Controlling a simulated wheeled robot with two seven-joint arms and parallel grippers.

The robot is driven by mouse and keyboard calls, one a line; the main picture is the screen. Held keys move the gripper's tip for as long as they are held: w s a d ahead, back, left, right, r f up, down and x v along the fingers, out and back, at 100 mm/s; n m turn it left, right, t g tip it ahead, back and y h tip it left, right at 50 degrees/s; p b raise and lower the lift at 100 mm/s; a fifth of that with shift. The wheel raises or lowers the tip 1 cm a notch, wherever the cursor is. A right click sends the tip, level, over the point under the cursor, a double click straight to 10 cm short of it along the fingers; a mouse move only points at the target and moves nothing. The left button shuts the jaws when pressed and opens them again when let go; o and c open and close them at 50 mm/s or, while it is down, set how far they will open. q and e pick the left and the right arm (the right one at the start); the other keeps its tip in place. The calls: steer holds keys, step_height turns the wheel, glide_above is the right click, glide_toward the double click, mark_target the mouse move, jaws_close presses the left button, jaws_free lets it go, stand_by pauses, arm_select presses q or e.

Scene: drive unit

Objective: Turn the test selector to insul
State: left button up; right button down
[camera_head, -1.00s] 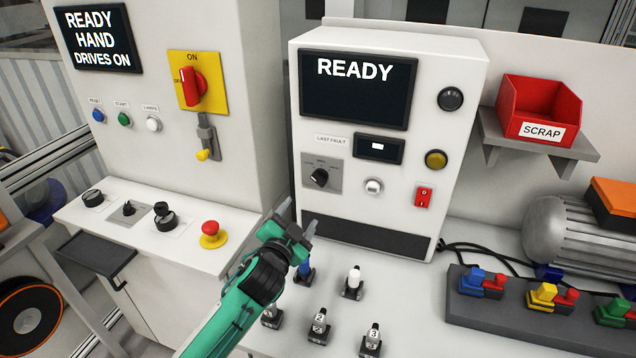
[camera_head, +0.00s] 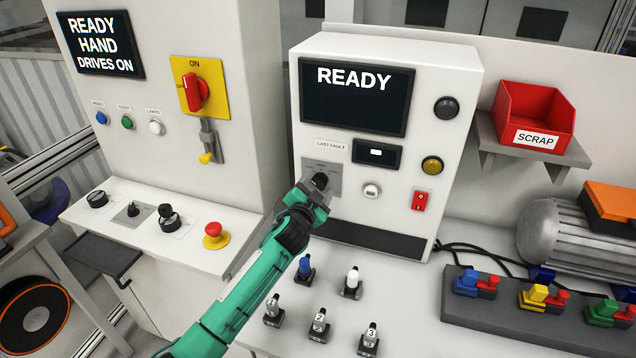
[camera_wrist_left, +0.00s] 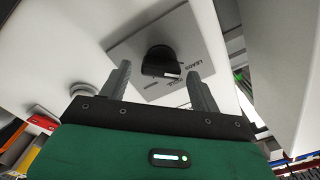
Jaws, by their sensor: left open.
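The test selector (camera_head: 320,180) is a black rotary knob on a grey plate (camera_head: 335,180) on the front of the white tester under the READY screen. In the left wrist view the knob (camera_wrist_left: 161,63) stands just beyond and between the two fingertips, with a white pointer mark on its edge. Its plate shows printed labels, LEADS and one partly hidden that I cannot read surely. My left gripper (camera_head: 318,188) is open in front of the selector and covers part of it in the head view. In the wrist view its fingers (camera_wrist_left: 158,78) are spread, apart from the knob. My right gripper is not in view.
A white button (camera_head: 372,190), a red switch (camera_head: 420,201) and a small display (camera_head: 377,153) sit right of the selector. Several small probes stand on the bench below, near my left arm. A red emergency stop (camera_head: 216,236) is on the console at left.

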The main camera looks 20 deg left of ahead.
arm_select(q)
steer(key=shift+w, duration=0.4)
steer(key=c, duration=1)
